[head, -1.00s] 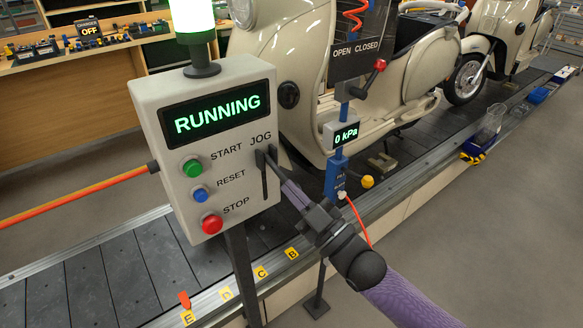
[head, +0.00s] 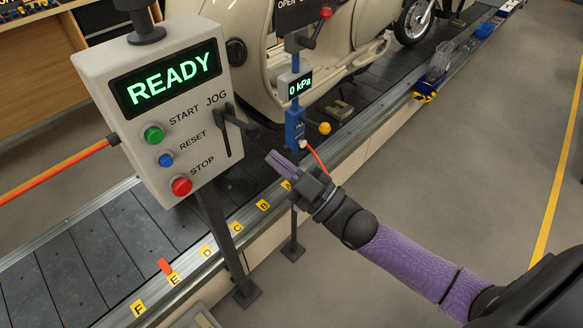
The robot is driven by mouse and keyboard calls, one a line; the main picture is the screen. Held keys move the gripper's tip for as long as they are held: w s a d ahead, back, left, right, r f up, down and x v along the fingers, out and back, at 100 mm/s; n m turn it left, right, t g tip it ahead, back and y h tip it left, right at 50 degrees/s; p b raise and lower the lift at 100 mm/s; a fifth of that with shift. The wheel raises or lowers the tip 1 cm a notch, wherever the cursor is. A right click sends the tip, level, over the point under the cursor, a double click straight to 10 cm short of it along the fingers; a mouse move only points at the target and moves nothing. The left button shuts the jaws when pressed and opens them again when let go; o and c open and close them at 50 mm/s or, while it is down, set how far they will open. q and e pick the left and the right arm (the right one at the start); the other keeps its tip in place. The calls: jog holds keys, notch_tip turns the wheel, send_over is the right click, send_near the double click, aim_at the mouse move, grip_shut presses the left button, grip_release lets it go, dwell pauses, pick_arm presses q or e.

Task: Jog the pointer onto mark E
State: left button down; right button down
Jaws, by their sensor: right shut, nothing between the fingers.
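The orange-red pointer (head: 165,266) stands at the conveyor's near edge, its tip just beside the yellow mark E (head: 174,279). The grey control box's display (head: 166,79) reads READY in green. The black jog lever (head: 236,121) sits high in its slot under the word JOG. My right gripper (head: 279,162) is shut and empty, to the right of and below the lever, apart from it. My left gripper is not in view.
Marks F (head: 138,308), D (head: 206,251), C (head: 236,228) and B (head: 262,205) line the rail. A blue valve post with a 0 kPa display (head: 299,86) stands behind my right gripper. A cream scooter (head: 300,60) is on the slat conveyor (head: 120,245).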

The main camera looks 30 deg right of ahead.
jog(key=v, duration=0.3)
jog(key=shift+s+a+r, duration=0.1)
jog(key=shift+r, duration=0.1)
dwell(0.4)
